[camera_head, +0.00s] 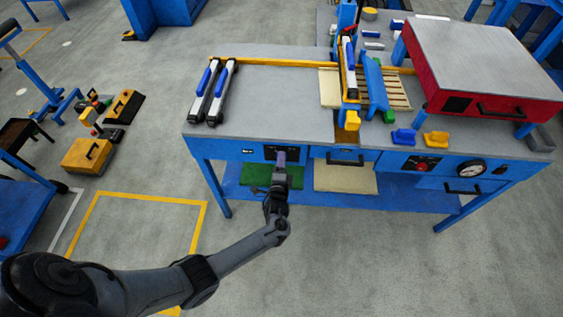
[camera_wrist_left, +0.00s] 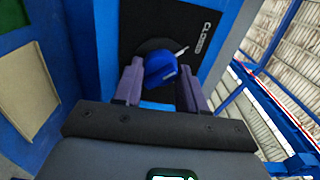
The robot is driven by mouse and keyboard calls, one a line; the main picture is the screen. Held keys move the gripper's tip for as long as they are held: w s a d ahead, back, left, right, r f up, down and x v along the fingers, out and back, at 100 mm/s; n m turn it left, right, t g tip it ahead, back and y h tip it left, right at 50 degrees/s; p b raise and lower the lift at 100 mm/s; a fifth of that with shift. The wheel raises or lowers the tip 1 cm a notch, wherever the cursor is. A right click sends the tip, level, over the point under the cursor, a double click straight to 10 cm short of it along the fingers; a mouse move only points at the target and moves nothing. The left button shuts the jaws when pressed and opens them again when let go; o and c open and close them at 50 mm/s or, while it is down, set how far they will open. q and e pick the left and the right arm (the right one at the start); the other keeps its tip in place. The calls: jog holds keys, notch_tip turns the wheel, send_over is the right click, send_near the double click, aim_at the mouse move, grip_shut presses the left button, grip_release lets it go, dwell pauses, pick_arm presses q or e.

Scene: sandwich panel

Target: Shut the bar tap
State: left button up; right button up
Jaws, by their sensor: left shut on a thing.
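The bar tap is a blue handle (camera_wrist_left: 160,72) on a round dark base, in front of a black plate (camera_wrist_left: 165,18) marked "CLOSED". A thin pale pointer on it points up and right, toward the lettering. My left gripper (camera_wrist_left: 159,84) has its two purple-grey fingers on either side of the blue handle and is shut on it. In the head view my left gripper (camera_head: 281,158) is at the front face of the blue bench, at the dark plate, and mostly hides the tap. My right gripper is not in view.
The bench top (camera_head: 270,100) holds two white-and-blue bars (camera_head: 212,92) at the left. A red press (camera_head: 480,70) stands at the right. Along the front are a drawer handle (camera_head: 345,160), a red button (camera_head: 421,167) and a gauge (camera_head: 471,170). Floor in front is clear.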

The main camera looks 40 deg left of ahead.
pick_arm(q)
jog(key=o, duration=1)
jog(key=shift+o, duration=0.2)
jog(key=shift+s, duration=0.1)
jog(key=p+v, duration=0.2)
jog(key=v, duration=0.8)
jog(key=shift+s+d, duration=0.25)
jog(key=shift+s, duration=0.05)
